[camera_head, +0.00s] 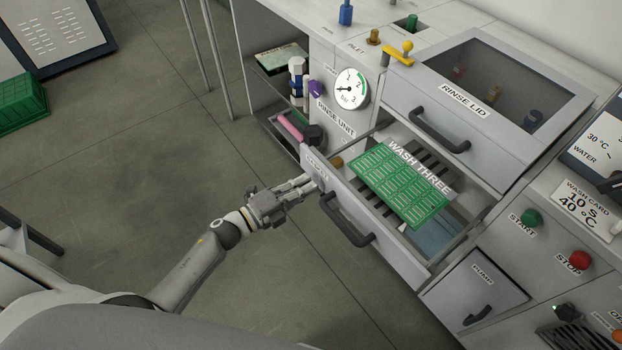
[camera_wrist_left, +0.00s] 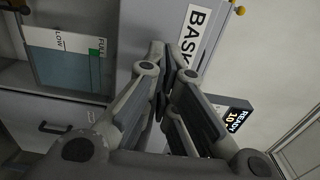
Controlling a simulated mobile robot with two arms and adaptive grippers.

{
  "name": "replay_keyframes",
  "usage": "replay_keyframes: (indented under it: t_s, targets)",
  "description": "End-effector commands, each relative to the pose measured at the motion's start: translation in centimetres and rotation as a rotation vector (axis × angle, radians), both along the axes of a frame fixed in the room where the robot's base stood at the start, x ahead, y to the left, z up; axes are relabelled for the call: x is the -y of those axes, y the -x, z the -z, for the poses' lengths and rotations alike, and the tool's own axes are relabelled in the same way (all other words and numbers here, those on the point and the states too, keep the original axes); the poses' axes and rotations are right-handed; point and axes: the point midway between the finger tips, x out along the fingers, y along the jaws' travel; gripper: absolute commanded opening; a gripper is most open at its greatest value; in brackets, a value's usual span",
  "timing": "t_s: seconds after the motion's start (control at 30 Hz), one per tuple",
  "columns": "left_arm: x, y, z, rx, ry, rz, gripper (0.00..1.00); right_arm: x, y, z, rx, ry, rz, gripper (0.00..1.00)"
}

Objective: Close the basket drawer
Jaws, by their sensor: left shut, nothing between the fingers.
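The basket drawer (camera_head: 384,238) stands pulled out of the grey rinse unit, with its dark handle (camera_head: 347,222) on the front. A green board labelled WASH THREE (camera_head: 400,185) lies on the dark rack inside it. My left gripper (camera_head: 312,184) is shut and empty, with its fingertips at the left end of the drawer front, by a label. In the left wrist view the shut fingertips (camera_wrist_left: 170,50) are close to the drawer front (camera_wrist_left: 155,20), which carries a label starting BASK (camera_wrist_left: 196,30). I cannot tell whether they touch. My right gripper is not in view.
The rinse lid (camera_head: 480,105) is shut above the drawer. A pump door (camera_head: 475,290) and START (camera_head: 530,218) and STOP (camera_head: 580,260) buttons are to the right. Shelves with bottles (camera_head: 297,80) stand at the left.

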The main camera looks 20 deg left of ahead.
Motion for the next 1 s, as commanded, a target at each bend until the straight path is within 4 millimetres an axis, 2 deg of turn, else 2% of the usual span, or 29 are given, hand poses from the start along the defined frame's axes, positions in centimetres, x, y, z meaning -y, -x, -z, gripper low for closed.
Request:
replay_keyframes:
  t_s: [0.2,0.77,1.0]
  targets:
    - [1.1,-1.6,0.0,-0.001,0.001,0.000,0.00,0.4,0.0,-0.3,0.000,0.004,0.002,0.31]
    - [1.6,-2.2,0.1,0.001,0.001,0.000,0.00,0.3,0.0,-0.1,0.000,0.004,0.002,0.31]
    - [3.3,-4.6,0.1,0.003,0.001,0.000,0.00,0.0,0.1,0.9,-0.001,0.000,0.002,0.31]
